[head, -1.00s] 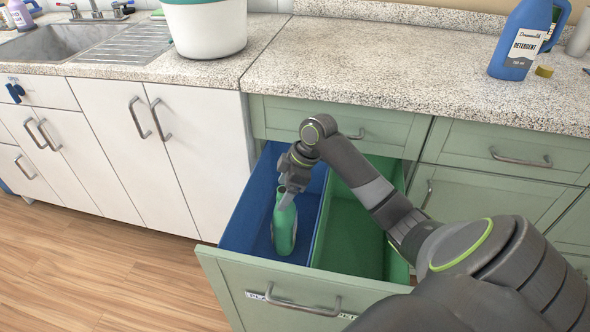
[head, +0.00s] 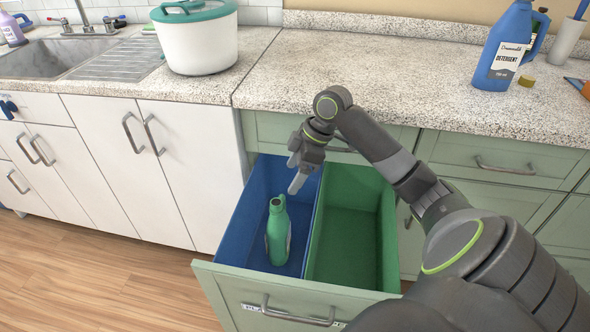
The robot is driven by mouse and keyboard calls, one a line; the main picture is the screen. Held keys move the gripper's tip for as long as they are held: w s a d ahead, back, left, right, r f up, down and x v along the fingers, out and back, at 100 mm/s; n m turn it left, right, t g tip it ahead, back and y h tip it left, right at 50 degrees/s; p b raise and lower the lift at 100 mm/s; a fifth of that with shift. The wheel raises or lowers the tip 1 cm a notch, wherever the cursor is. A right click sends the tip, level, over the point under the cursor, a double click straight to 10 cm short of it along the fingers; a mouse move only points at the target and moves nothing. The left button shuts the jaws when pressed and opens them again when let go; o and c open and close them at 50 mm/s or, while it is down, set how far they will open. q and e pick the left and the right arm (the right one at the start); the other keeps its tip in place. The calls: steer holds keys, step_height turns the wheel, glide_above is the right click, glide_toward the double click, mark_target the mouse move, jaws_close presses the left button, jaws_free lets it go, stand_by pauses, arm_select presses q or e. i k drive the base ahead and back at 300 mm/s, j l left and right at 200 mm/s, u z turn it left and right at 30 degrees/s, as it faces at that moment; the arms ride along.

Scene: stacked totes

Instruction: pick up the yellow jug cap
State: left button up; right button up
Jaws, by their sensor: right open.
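The yellow jug cap (head: 527,81) lies on the speckled counter, just right of the blue detergent jug (head: 503,47). The jug stands upright near the back right of the counter. My right gripper (head: 294,174) is open and empty above the blue bin of the pulled-out drawer, well left of the cap and below counter height. A green bottle (head: 278,232) with an open-looking neck stands in the blue bin, apart from the gripper. My left gripper is not in view.
The drawer holds a blue bin (head: 232,222) and an empty green bin (head: 349,215). A white pot with a teal lid (head: 197,42) stands left on the counter. The middle counter is clear.

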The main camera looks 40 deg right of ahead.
mark_target(526, 80)
steer(key=k+l, duration=0.75)
steer(key=l, duration=0.25)
